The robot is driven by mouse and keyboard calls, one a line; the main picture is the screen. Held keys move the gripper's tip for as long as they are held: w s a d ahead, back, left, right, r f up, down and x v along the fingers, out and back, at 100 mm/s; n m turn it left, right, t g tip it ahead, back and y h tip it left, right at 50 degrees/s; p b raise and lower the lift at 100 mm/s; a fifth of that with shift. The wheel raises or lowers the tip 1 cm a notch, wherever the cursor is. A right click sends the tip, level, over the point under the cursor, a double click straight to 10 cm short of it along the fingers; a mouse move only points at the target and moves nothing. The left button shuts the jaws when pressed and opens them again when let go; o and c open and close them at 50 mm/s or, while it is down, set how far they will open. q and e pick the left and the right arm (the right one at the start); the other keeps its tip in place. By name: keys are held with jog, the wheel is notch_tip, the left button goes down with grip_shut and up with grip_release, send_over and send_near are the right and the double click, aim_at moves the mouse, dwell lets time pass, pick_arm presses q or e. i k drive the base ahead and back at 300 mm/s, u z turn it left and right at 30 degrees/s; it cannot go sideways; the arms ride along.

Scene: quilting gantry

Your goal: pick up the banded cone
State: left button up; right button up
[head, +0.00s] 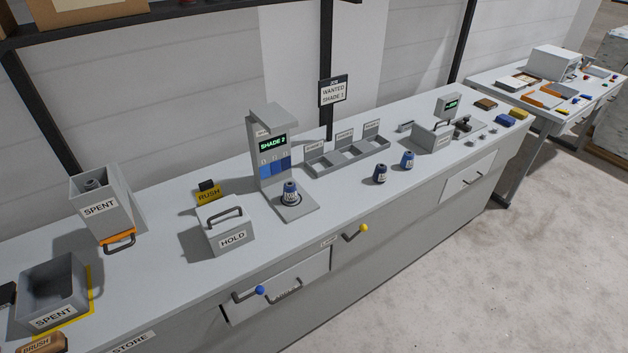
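Three small thread cones show in the head view. One blue cone (290,191) stands upright on the plate of the grey reader (272,150), whose screen says SHADE 2. A darker navy cone (380,174) stands upright on the bench to the right of the reader. A lighter blue cone (407,160) stands just beyond it, apart from it. Each has a pale patch on its side; at this size I cannot tell which one is the banded cone. Neither of my grippers is in view.
A HOLD box (226,232) with a handle stands left of the reader. SPENT containers (102,208) are further left. An empty divided rack (346,155) is behind the cones. A sign (333,91) reads WANTED SHADE 1. The bench front near the cones is clear.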

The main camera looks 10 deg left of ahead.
aim_at(290, 195)
jog(key=u, duration=0.5)
jog(key=i, duration=0.8)
jog(key=u, duration=0.7)
